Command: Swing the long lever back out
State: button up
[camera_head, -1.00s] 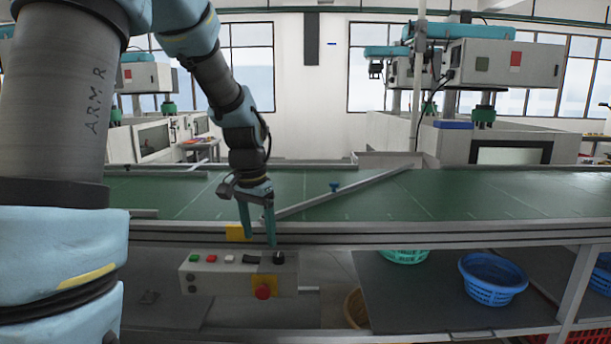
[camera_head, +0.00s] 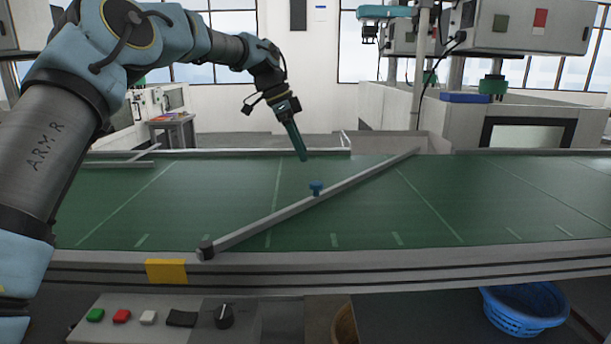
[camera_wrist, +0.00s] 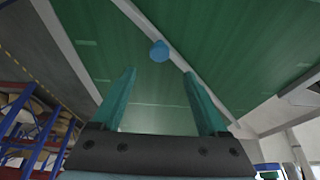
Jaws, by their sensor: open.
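The long lever (camera_head: 270,218) is a grey bar lying diagonally across the green conveyor belt. It runs from a dark end at the near edge, left of centre, to the far edge at right. A blue knob (camera_head: 316,187) stands upright on it, near its middle. My gripper (camera_head: 303,158) is open and empty, pointing down above the belt, appearing just beyond the knob and apart from it. In the wrist view the blue knob (camera_wrist: 159,51) shows ahead of the open fingers (camera_wrist: 160,78), between their lines, with the lever (camera_wrist: 150,33) passing behind it.
The green belt (camera_head: 480,200) is clear on both sides of the lever. A control panel (camera_head: 170,318) with buttons and a black dial sits below the near rail. A blue basket (camera_head: 525,308) is on the lower shelf. Machines stand behind the belt.

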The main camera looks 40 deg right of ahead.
aim_at(316, 183)
jog(key=p+x, duration=0.2)
jog(key=x, duration=0.7)
jog(key=shift+f, duration=0.15)
grip_shut()
dwell(0.3)
dwell(0.8)
